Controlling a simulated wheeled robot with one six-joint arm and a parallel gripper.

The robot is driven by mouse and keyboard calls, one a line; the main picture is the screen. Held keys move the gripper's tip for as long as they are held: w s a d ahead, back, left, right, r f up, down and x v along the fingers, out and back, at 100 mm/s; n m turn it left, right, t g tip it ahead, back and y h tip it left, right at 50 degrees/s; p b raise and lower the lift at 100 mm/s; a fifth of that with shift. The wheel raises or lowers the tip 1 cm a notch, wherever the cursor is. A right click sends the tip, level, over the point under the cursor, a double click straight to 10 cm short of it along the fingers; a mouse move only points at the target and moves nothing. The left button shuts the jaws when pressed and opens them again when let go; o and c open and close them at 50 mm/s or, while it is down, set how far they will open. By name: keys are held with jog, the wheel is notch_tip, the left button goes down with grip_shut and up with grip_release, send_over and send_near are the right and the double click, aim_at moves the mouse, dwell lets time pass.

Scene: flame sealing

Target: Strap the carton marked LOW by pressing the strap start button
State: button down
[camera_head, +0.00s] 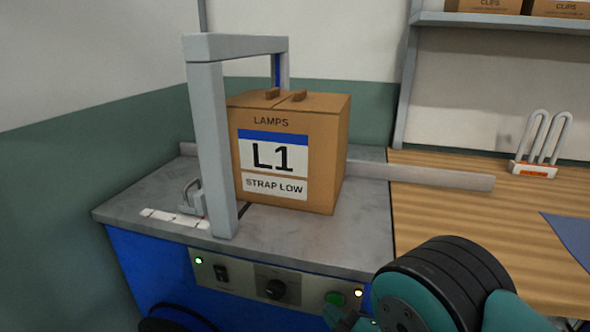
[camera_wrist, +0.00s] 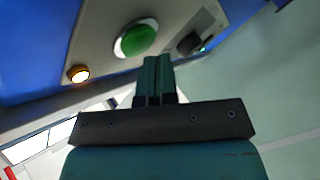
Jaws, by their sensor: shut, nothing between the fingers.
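The carton (camera_head: 325,150) stands upright on the strapping machine's grey top (camera_head: 360,240), under a grey arch (camera_head: 209,130). Its label reads LAMPS, L1, STRAP LOW. The green start button (camera_head: 336,298) is on the machine's front panel, partly beside my arm in the head view. In the wrist view the green button (camera_wrist: 137,39) is large and round, just beyond my fingertips. My gripper (camera_wrist: 157,62) is shut and empty, with its tips below and slightly right of the button in that picture. I cannot tell whether they touch it.
A wooden bench (camera_head: 440,230) adjoins on the right, with a white looped rack (camera_head: 540,150). A shelf above holds CLIPS boxes (camera_head: 484,6).

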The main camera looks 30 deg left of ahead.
jog(key=shift+s+f+b, duration=0.1)
jog(key=shift+f+b, duration=0.05)
jog(key=shift+b, duration=0.2)
jog(key=s+b, duration=0.3)
jog(key=b, duration=0.4)
jog(key=s+d+b, duration=0.1)
jog(key=s+b, duration=0.1)
jog(key=b, duration=0.5)
jog(key=shift+s+d, duration=0.1)
jog(key=shift+s, duration=0.3)
